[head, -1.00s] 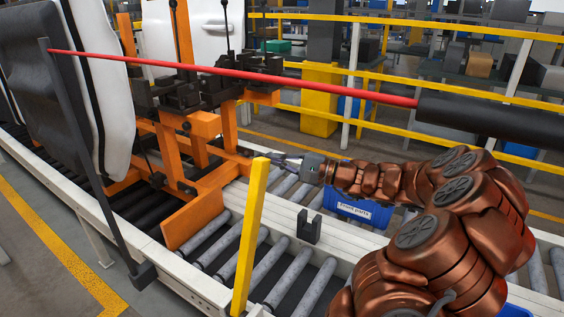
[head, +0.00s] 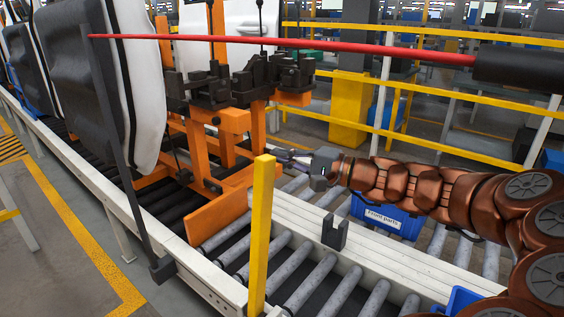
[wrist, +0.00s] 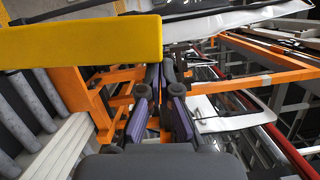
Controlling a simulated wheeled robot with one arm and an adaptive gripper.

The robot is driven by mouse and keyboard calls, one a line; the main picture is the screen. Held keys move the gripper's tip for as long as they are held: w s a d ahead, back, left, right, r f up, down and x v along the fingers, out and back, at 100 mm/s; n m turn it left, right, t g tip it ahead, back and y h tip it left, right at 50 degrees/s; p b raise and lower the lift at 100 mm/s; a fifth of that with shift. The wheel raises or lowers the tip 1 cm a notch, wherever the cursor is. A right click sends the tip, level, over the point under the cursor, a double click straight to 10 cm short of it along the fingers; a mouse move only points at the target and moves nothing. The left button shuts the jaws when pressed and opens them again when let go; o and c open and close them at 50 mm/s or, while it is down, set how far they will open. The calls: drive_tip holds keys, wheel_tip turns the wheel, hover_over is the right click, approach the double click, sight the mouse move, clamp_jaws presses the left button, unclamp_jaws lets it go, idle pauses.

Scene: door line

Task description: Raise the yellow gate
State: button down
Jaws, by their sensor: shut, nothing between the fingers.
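The yellow gate (head: 262,230) is a flat bar that stands upright in the head view, rising from the near rail of the roller conveyor. In the wrist view the gate (wrist: 80,42) crosses the upper left, close to the camera, with its end near my fingers. My gripper (head: 280,155) is shut and empty, just right of the gate's top end in the head view. Its fingers (wrist: 162,75) also show in the wrist view. I cannot tell whether they touch the gate. A black forked bracket (head: 335,232) sits empty on the conveyor's far rail.
An orange fixture (head: 200,165) with black clamps and a white panel stands on the conveyor (head: 310,285) behind the gate. A red pole (head: 320,46) crosses overhead. A blue bin (head: 385,217) lies below my arm. Yellow railings (head: 430,145) run behind.

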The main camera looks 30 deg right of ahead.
drive_tip(key=shift+s+a+r, duration=0.1)
drive_tip(key=shift+s+a, duration=0.05)
drive_tip(key=shift+a, duration=0.35)
drive_tip(key=shift+d+n, duration=0.1)
drive_tip(key=shift+n, duration=0.2)
drive_tip(key=s+d+f+b, duration=0.1)
drive_tip(key=s+d+b, duration=0.1)
drive_tip(key=s+d, duration=0.4)
drive_tip(key=d, duration=0.4)
drive_tip(key=shift+s+b, duration=0.4)
